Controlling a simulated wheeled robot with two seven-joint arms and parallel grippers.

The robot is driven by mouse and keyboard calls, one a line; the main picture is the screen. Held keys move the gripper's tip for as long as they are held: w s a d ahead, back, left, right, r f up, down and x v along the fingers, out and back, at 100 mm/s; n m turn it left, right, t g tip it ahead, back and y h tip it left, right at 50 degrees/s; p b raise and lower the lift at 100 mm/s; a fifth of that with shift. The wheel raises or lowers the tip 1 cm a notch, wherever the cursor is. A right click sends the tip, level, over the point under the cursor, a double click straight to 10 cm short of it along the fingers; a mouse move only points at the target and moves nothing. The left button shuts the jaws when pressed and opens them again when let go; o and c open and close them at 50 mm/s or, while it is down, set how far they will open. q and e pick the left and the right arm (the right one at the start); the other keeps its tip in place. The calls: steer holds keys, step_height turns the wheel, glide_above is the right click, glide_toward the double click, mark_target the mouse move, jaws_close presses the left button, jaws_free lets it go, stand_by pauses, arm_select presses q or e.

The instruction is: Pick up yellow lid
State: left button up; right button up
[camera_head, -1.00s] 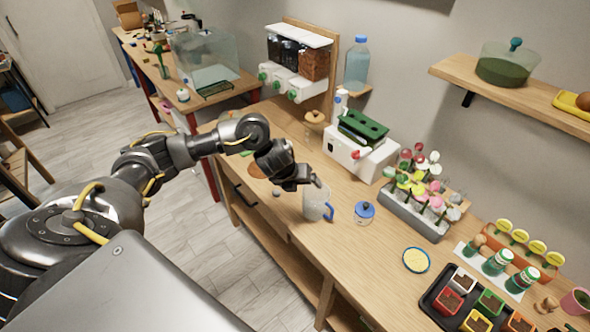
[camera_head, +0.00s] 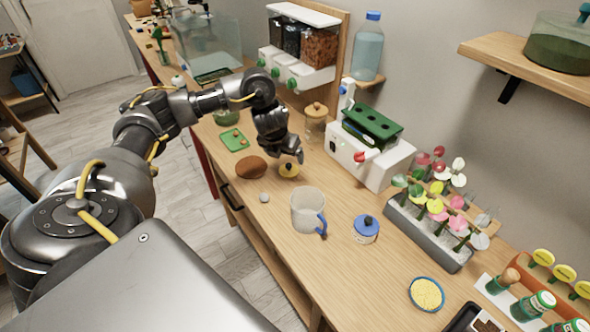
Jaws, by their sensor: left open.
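A small round yellow lid (camera_head: 288,170) with a dark knob lies on the wooden bench, between a brown rounded object and a clear mug. My left gripper (camera_head: 297,158) is open and hangs just above and slightly right of the lid, its fingers pointing down. Part of the lid's far side is close behind the fingers in the picture; I cannot tell whether they touch it. My right gripper is not in view.
A brown rounded object (camera_head: 251,167) and a small grey ball (camera_head: 264,197) lie left of the lid. A clear mug with a blue handle (camera_head: 307,207) and a blue-lidded jar (camera_head: 366,228) stand nearer. A lidded glass jar (camera_head: 315,125) and white machine (camera_head: 362,155) stand behind.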

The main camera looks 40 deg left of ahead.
mark_target(287, 168)
arm_select(q)
steer(key=f+b, duration=0.1)
steer(key=f, duration=0.2)
steer(key=shift+a+b, duration=0.2)
steer(key=shift+b, duration=0.2)
steer(key=shift+w+a+f+b, duration=0.15)
steer(key=shift+w+f+b, duration=0.25)
steer(key=shift+w+f, duration=0.4)
steer(key=shift+f, duration=0.25)
steer(key=b+x, duration=0.1)
steer(key=x, duration=0.1)
steer(key=b+x, duration=0.1)
steer(key=x, duration=0.1)
steer(key=shift+a+f, duration=0.25)
steer(key=shift+f, duration=0.05)
steer(key=shift+w+f, duration=0.15)
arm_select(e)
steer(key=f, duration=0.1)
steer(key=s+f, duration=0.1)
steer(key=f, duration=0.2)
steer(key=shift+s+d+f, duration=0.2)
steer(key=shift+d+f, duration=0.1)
